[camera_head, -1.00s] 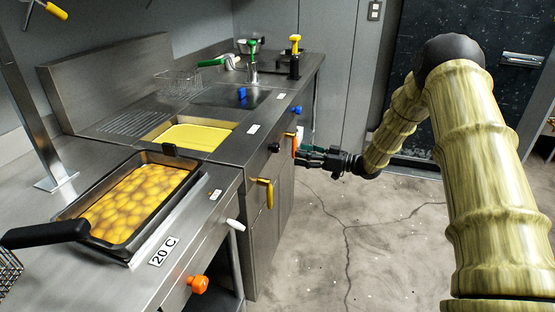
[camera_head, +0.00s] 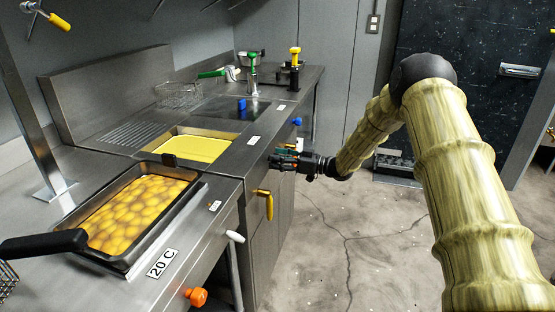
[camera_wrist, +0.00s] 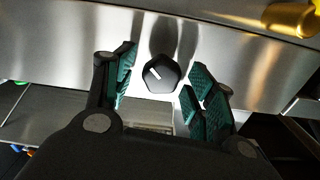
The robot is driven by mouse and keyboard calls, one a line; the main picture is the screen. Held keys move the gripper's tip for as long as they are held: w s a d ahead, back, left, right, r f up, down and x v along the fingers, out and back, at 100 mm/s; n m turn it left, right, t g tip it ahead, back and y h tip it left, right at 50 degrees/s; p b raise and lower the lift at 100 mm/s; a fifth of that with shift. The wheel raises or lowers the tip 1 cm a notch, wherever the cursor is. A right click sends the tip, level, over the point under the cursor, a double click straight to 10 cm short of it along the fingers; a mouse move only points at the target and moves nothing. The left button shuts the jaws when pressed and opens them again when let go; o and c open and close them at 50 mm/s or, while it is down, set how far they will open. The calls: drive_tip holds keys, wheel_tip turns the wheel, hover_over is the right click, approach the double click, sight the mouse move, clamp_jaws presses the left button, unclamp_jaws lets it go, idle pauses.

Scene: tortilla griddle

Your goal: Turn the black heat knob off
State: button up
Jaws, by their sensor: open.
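The black heat knob (camera_wrist: 161,74) sits on the steel front panel in the wrist view, with a white pointer line slanting on its face. My gripper (camera_wrist: 158,92) is open, with its green-padded fingers on either side of the knob. The fingers look apart from the knob, with a gap on each side; how deep they reach around it I cannot tell. In the head view my gripper (camera_head: 281,161) is at the front panel of the counter and hides the knob.
A yellow handle (camera_head: 267,203) sticks out of the front panel nearby and also shows in the wrist view (camera_wrist: 291,18). A blue knob (camera_head: 297,121) is farther along the counter. The floor to the right is clear.

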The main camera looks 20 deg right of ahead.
drive_tip(key=shift+w+a, duration=0.15)
drive_tip(key=shift+a, duration=0.1)
drive_tip(key=c, duration=1)
drive_tip(key=shift+c, duration=0.2)
